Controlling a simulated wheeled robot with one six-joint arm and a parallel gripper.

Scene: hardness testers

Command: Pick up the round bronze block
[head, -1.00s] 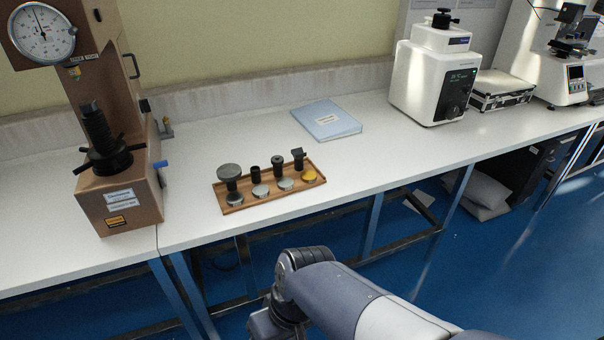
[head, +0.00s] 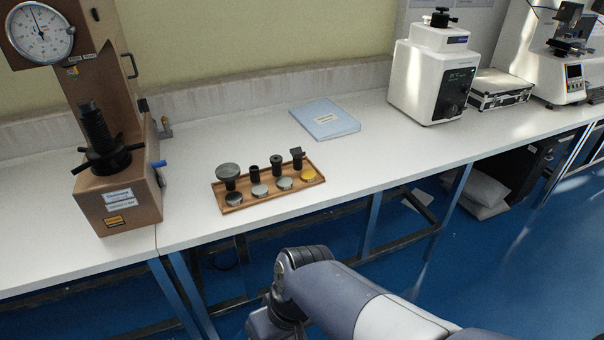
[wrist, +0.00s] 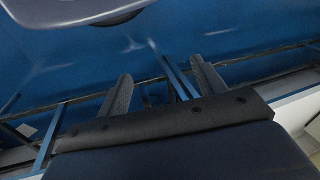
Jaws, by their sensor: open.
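The round bronze block (head: 308,174) is a small golden disc in the right front part of the wooden tray (head: 262,199) on the white bench. Several silver discs (head: 259,190) lie in a row to its left. Dark fittings (head: 276,165) stand behind the discs. My gripper shows in the wrist view (wrist: 158,88) with its two fingers apart and nothing between them. It points at the blue floor and the bench frame. In the head view my arm is low in front of the bench, and the fingers are not visible. The wrist view does not show the block.
A brown hardness tester (head: 119,190) with a dial stands left of the tray. A blue folder (head: 325,119) lies behind it. A white tester (head: 432,80) and a silver case (head: 500,90) stand to the right. The bench between tray and white tester is clear.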

